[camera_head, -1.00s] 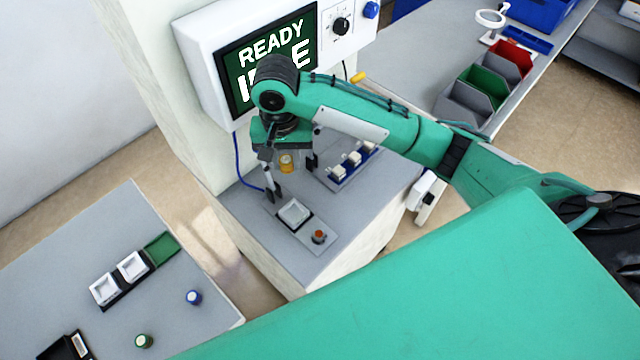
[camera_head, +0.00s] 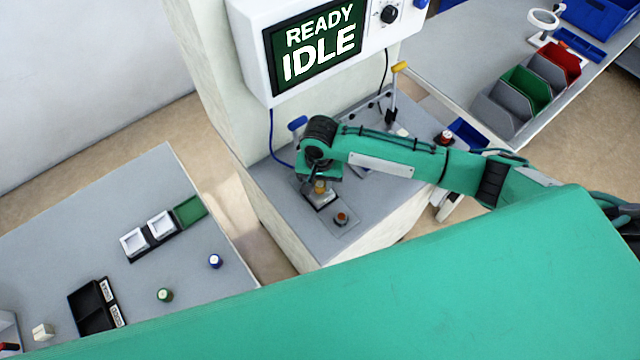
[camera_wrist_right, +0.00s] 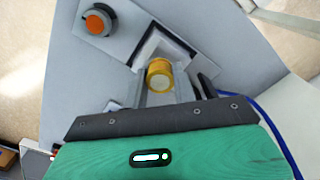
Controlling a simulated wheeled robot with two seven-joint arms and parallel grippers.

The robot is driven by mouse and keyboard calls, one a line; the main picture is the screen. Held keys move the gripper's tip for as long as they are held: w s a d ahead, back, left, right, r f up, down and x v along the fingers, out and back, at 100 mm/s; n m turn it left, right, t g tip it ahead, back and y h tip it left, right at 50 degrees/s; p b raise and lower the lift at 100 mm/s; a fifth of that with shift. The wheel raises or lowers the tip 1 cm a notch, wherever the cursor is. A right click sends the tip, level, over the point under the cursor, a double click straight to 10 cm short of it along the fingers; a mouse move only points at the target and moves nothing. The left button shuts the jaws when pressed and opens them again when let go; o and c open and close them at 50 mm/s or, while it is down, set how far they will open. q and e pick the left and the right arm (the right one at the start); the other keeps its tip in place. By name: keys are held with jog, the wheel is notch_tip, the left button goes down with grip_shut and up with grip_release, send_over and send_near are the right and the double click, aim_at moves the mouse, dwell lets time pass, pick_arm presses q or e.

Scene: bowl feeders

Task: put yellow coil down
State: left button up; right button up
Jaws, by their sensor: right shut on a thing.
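The yellow coil (camera_head: 320,186) is a small yellow-orange cylinder with a pale end. It also shows in the right wrist view (camera_wrist_right: 160,75). My right gripper (camera_head: 319,189) is shut on it, pointing down at the workstation. The coil is at the white square seat (camera_head: 323,201) in a dark frame, which shows in the wrist view (camera_wrist_right: 176,47) too. I cannot tell whether the coil touches the seat. The gripper hides part of the seat. My left gripper is not in view.
An orange button (camera_head: 341,218) is beside the seat on the same plate. A READY IDLE screen (camera_head: 318,42) hangs behind. A yellow-tipped lever (camera_head: 399,68) stands at the back. A side table holds a green coil (camera_head: 165,295), a blue coil (camera_head: 215,261) and white trays (camera_head: 134,242).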

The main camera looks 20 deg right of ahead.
jog(key=shift+f, duration=0.8)
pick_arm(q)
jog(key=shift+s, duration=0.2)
pick_arm(e)
jog(key=shift+s, duration=0.15)
jog(key=shift+f, duration=0.1)
